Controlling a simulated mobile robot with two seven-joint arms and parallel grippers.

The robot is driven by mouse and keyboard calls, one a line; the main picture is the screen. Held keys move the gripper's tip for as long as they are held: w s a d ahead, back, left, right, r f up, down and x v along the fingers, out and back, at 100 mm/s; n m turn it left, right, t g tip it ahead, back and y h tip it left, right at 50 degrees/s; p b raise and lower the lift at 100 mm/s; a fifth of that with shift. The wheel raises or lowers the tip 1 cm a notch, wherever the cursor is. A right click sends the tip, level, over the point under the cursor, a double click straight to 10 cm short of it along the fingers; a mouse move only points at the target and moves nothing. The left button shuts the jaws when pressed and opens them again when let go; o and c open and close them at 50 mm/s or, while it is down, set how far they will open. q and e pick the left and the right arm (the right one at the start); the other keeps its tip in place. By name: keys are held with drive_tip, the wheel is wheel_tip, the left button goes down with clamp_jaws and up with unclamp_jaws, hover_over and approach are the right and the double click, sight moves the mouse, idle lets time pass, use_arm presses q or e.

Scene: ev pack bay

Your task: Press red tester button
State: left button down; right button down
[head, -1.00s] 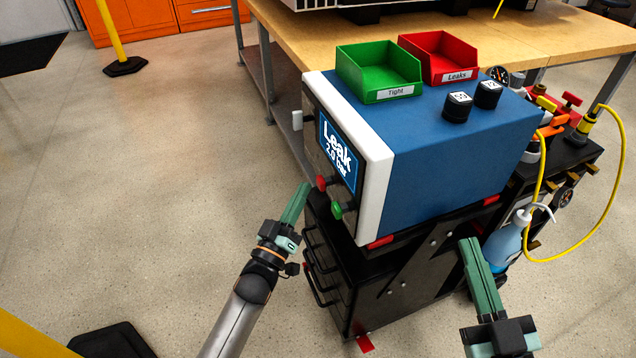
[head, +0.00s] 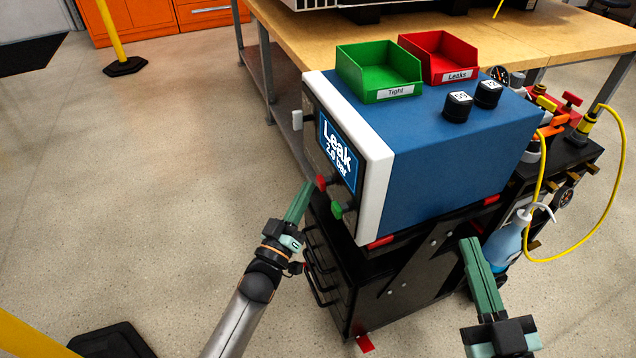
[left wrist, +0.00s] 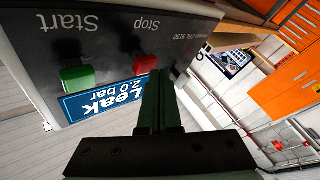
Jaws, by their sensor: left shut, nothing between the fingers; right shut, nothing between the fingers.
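The blue tester (head: 450,135) has a white front frame and a screen (head: 338,150) reading "Leak"; the screen also shows in the left wrist view (left wrist: 105,98). Its red button (head: 321,183), labelled Stop in the left wrist view (left wrist: 145,63), is below the screen. The green button (head: 337,210), labelled Start there (left wrist: 77,78), is beside it. My left gripper (head: 308,185) is shut and empty, its tips close by the red button; I cannot tell whether they touch. They also show in the left wrist view (left wrist: 159,74). My right gripper (head: 470,243) is shut and empty beside the tester's cart.
Green (head: 380,70) and red (head: 440,57) bins and two black weights (head: 458,107) sit on the tester. A blue spray bottle (head: 505,243) and yellow hose (head: 621,150) are at the right. Open floor lies left of my left arm.

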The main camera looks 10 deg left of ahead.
use_arm(q)
drive_tip(key=shift+w+d+r+b, duration=0.15)
drive_tip(key=shift+w+d, duration=0.2)
drive_tip(key=shift+d, duration=0.2)
drive_tip(key=shift+w+d+r+b, duration=0.15)
drive_tip(key=shift+w+d, duration=0.2)
drive_tip(key=shift+d, duration=0.15)
idle(0.8)
idle(0.5)
drive_tip(key=s+a+r+p, duration=0.1)
drive_tip(key=p, duration=0.1)
drive_tip(key=shift+s+p, duration=0.3)
drive_tip(key=shift+a, duration=0.1)
